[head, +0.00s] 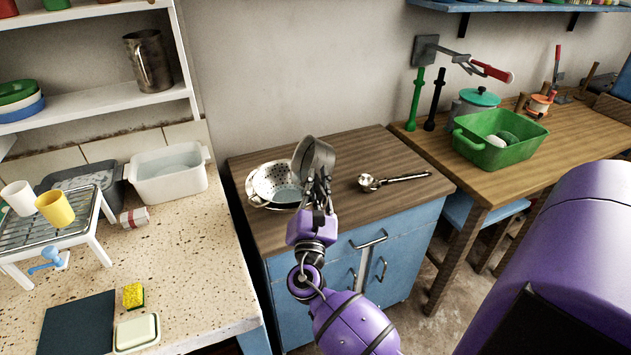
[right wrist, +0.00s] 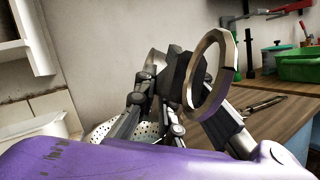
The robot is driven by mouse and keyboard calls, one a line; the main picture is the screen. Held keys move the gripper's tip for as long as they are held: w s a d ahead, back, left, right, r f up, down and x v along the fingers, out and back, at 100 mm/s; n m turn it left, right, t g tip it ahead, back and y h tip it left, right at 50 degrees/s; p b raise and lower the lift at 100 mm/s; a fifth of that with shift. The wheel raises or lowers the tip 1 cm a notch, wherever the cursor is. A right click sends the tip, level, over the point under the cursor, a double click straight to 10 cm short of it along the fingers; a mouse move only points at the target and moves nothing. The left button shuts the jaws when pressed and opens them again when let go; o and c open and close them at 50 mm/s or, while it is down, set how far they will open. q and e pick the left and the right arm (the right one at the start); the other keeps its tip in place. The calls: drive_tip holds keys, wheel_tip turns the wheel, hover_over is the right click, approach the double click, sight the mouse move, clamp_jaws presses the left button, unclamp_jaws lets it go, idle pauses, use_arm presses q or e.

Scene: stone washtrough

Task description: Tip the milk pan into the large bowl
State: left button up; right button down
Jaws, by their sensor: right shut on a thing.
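The milk pan (head: 313,153), a small grey metal vessel, is held tilted above the dark wooden cabinet top. My right gripper (head: 318,192) is shut on it from the front. In the right wrist view the fingers (right wrist: 182,112) close around a dark part beside a pale metal ring (right wrist: 208,72). A wide pale bowl with holes (head: 268,181), like a colander, sits below and left of the pan, with another rim showing under it. I cannot tell which is the large bowl. The pan's inside is not clearly visible. My left gripper is not in view.
A metal scoop (head: 395,181) lies on the cabinet top (head: 350,205) to the right. A speckled counter (head: 195,260) with a white basin (head: 168,175) stands left. A green tub (head: 500,137) is on the right table. The cabinet top's front right is clear.

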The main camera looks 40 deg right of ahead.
drive_tip(key=shift+a, duration=0.1)
idle(0.3)
drive_tip(key=shift+w+a+n+t+y, duration=0.15)
drive_tip(key=shift+a+n+t, duration=0.15)
drive_tip(key=shift+n, duration=0.45)
drive_tip(key=shift+w+a+n+t+y, duration=0.15)
drive_tip(key=shift+a+n+t, duration=0.1)
drive_tip(key=shift+n, duration=0.5)
drive_tip(key=shift+f, duration=0.1)
